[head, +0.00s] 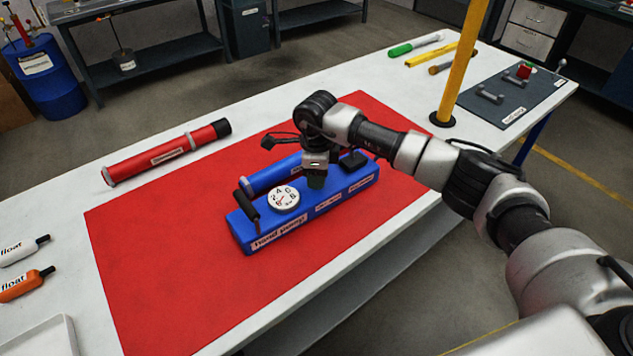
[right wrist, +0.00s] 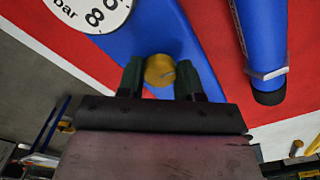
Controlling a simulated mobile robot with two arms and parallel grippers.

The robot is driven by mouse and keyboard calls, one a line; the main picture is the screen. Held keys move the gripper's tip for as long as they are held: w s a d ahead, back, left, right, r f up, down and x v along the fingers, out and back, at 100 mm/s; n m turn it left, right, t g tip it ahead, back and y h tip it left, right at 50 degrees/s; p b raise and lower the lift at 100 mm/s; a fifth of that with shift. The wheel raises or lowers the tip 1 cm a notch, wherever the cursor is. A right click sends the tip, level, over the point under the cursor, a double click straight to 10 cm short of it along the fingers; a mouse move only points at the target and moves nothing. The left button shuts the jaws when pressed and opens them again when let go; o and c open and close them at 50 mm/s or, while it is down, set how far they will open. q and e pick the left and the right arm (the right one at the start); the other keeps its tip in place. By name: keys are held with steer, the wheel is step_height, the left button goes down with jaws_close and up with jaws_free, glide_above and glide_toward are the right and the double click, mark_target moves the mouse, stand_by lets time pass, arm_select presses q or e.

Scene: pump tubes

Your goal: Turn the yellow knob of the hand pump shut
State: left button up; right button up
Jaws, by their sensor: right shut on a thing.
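The blue hand pump (head: 340,200) lies on the red mat, with a white dial gauge (head: 284,198) and a black lever handle (head: 250,207) toward its left end. My right gripper (head: 316,181) points down over the middle of the pump and hides the knob in the head view. In the right wrist view the yellow knob (right wrist: 159,70) sits on the blue pump body between the two dark fingers of my right gripper (right wrist: 159,82), which is shut on it. The gauge (right wrist: 95,12) shows at the top left there. My left gripper is not in view.
The red mat (head: 140,260) lies on a white table (head: 60,210). A red tube (head: 165,155) lies behind the pump to the left.

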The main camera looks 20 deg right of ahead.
steer(key=n+b, duration=0.4)
steer(key=n, duration=0.1)
steer(key=shift+f+n, duration=0.15)
steer(key=shift+n, duration=0.15)
steer(key=shift+n+b, duration=1.6)
steer(key=shift+n, duration=0.7)
steer(key=shift+r, duration=0.2)
steer(key=o, duration=0.9)
step_height(320, 180, up, 11)
steer(key=shift+f, duration=0.1)
steer(key=shift+f, duration=0.1)
